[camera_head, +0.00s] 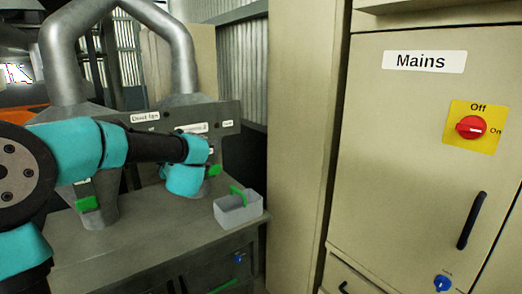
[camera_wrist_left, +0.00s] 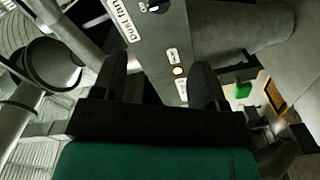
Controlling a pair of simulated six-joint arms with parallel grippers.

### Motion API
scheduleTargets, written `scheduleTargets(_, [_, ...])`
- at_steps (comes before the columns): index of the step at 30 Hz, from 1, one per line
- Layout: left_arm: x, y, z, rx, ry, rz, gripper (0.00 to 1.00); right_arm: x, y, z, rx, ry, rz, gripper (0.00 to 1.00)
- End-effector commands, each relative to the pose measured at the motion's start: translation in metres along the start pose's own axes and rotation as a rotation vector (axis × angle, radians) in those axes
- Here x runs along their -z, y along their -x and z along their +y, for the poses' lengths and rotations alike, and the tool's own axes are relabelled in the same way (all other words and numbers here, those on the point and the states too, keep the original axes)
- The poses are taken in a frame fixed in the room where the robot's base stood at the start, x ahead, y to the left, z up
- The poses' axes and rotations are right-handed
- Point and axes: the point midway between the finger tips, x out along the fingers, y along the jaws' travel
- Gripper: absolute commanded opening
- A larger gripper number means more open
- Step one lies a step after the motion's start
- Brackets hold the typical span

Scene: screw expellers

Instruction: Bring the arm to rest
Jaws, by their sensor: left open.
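My left arm comes in from the left in the head view and reaches over the grey machine bench. Its teal wrist is close to the machine's label panel (camera_head: 232,112), and the fingers are hidden behind the wrist there. In the left wrist view my left gripper (camera_wrist_left: 160,78) is open, its two dark fingers apart with nothing between them. It faces the panel, where a "Dust fan" label (camera_wrist_left: 113,14) and a small lit round button (camera_wrist_left: 178,71) show. Whether the fingers touch the panel cannot be told. My right gripper is not in view.
A small light grey bin (camera_head: 238,209) with a green handle stands on the bench's right end. A tall beige cabinet (camera_head: 400,150) labelled "Mains", with a red rotary switch (camera_head: 470,127), stands at the right. Large metal pipes (camera_head: 62,60) rise behind my arm.

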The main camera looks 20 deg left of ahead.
Motion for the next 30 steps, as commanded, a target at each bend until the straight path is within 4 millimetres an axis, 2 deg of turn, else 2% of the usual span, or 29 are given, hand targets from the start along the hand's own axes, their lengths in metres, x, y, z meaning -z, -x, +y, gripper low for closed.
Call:
scheduleTargets(2, [-0.006, 0.0, -0.003, -0.002, -0.012, -0.012, 0.66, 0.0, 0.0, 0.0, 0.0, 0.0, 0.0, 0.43])
scheduleTargets(5, [-0.025, 0.001, -0.013, -0.01, -0.052, -0.051, 0.66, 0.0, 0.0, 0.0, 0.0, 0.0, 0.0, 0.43])
scheduleTargets(8, [-0.06, 0.004, -0.031, -0.025, -0.124, -0.129, 0.66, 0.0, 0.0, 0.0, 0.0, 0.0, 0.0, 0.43])
scheduleTargets(14, [-0.153, 0.024, -0.092, -0.062, -0.325, -0.369, 0.66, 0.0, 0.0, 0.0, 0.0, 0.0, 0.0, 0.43])
scheduleTargets(18, [-0.212, 0.051, -0.145, -0.079, -0.463, -0.559, 0.66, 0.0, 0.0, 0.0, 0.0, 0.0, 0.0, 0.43])
scheduleTargets(21, [-0.249, 0.076, -0.185, -0.087, -0.556, -0.699, 0.66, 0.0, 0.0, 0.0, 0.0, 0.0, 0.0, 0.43])
scheduleTargets(27, [-0.304, 0.138, -0.27, -0.089, -0.729, -0.995, 0.66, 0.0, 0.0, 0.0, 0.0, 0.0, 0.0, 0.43])
scheduleTargets(30, [-0.322, 0.174, -0.313, -0.085, -0.81, -1.149, 0.66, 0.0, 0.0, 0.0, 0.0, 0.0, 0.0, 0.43])
